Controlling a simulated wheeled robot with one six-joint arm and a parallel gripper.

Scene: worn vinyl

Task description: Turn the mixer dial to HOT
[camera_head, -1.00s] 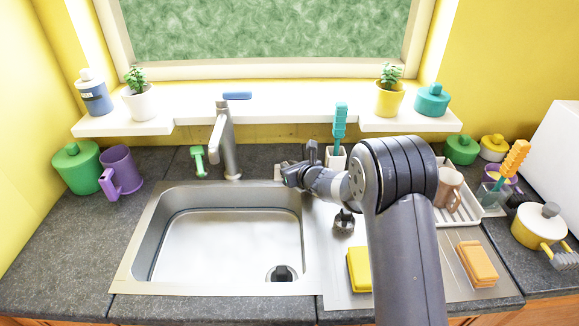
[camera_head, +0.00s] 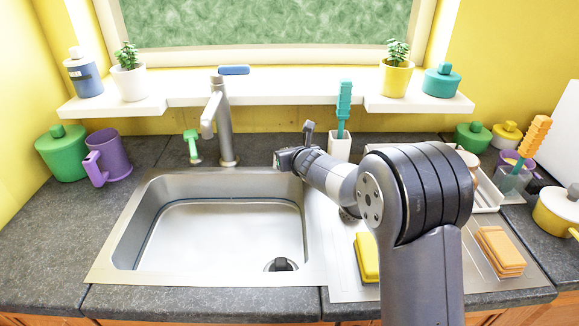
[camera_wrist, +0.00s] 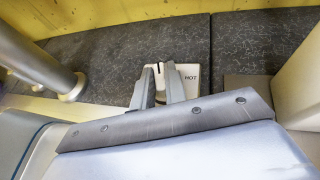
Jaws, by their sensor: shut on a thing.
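The mixer dial (camera_wrist: 161,68) is a pale knob with a dark mark, between my finger tips. My gripper (camera_wrist: 160,76) is shut on the dial; the fingers hide part of it. How far the dial is turned is hard to tell. In the head view my gripper (camera_head: 284,160) is behind the sink's right back corner and hides the dial. The grey tap (camera_head: 220,125) stands left of it and also shows in the wrist view (camera_wrist: 72,85).
The steel sink (camera_head: 220,235) is empty in front. A white holder (camera_head: 340,147) with a teal brush stands right of my gripper. A green brush (camera_head: 192,146) is left of the tap. The white sill (camera_head: 270,92) runs above, with pots at both ends.

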